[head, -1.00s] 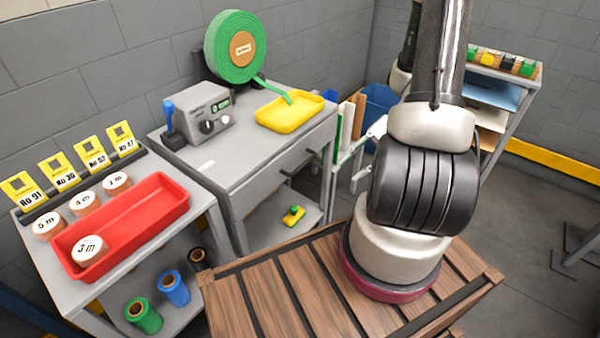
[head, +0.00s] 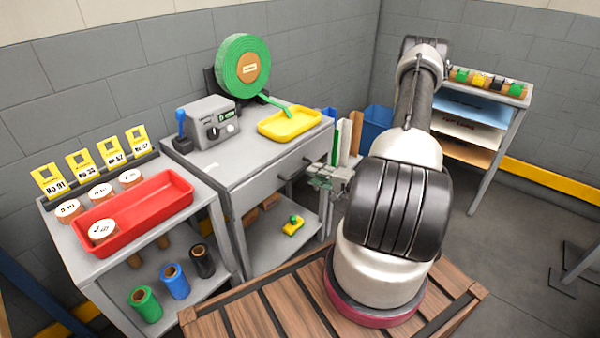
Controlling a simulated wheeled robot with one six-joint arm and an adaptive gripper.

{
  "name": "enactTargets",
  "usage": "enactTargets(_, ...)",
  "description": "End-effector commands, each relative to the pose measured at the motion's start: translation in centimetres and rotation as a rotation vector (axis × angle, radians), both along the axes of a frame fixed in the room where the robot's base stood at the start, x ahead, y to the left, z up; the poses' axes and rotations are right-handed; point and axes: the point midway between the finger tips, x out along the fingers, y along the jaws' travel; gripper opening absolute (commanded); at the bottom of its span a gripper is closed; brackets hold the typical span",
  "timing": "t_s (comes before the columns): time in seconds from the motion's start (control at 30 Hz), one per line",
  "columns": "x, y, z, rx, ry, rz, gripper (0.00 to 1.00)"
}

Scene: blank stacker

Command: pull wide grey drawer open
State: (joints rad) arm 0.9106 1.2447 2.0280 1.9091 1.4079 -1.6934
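The wide grey drawer (head: 266,186) is set in the front of the grey middle bench (head: 225,168), under its top. Its front looks flush with the bench, so it appears shut. A dark bar handle (head: 296,173) sticks out from the drawer front. My gripper (head: 318,183) is just right of the handle, at about its height. It is small in this view, and I cannot tell whether its fingers are open or touch the handle.
On the bench stand a green tape reel (head: 241,66), a grey device (head: 209,122) and a yellow tray (head: 289,122). A red tray (head: 165,191) is on the left table. A shelf rack (head: 475,115) stands at right, beyond my arm. A wooden slatted surface (head: 255,315) is in front.

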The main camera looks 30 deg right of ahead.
Motion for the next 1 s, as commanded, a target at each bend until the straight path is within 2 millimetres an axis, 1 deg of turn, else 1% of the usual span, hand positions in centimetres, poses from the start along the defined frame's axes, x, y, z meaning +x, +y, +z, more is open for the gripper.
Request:
enactTargets(0.3, 4.5, 1.9, -1.0, -0.003, -0.001, 0.008, 0.34)
enactTargets(0.4, 5.8, 2.3, -1.3, -0.005, -0.002, 0.006, 0.34)
enactTargets(0.57, 6.7, 2.6, -1.5, -0.002, -0.001, 0.005, 0.34)
enactTargets(0.8, 6.8, 2.6, -1.5, -0.001, 0.000, 0.003, 0.34)
enactTargets(0.87, 6.8, 2.6, -1.5, -0.002, 0.000, 0.003, 0.25)
enactTargets(0.9, 6.8, 2.6, -1.5, -0.002, 0.000, 0.003, 0.17)
enactTargets(1.0, 6.8, 2.6, -1.5, -0.001, 0.001, 0.004, 0.00)
